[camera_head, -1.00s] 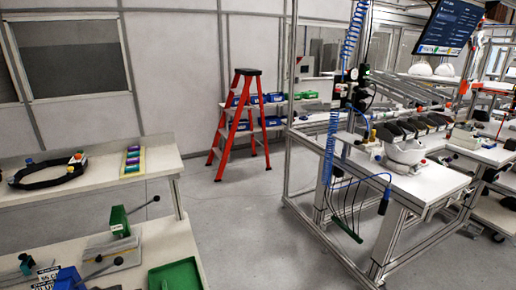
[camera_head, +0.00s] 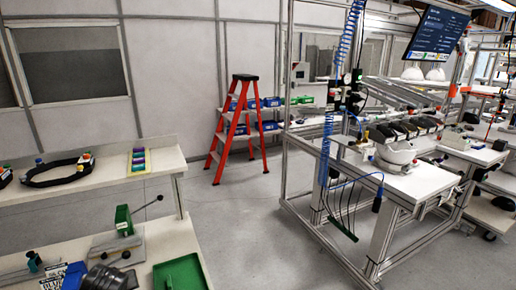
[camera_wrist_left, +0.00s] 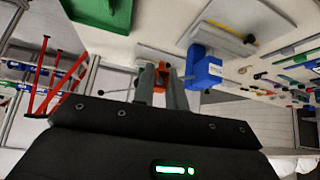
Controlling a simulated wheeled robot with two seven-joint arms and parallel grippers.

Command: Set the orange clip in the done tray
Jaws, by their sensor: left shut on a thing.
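My left gripper (camera_wrist_left: 160,88) is shut on the orange clip (camera_wrist_left: 159,77). In the left wrist view, a small part of the clip shows between the fingertips, and the rest is hidden by them. A green tray (camera_head: 182,274) lies at the near right corner of the front table in the head view. It also shows at the top left of the left wrist view (camera_wrist_left: 108,14), apart from the gripper. I can read no "done" label on it. In the head view a dark part of my left arm shows at the bottom left. My right gripper is out of view.
A green clamp fixture (camera_head: 123,220) with a lever stands behind the tray. A blue container (camera_head: 73,276) and a printed card lie to the left. A black band (camera_head: 55,172) and a colored strip (camera_head: 138,160) lie on the back bench. A red ladder (camera_head: 240,130) stands beyond.

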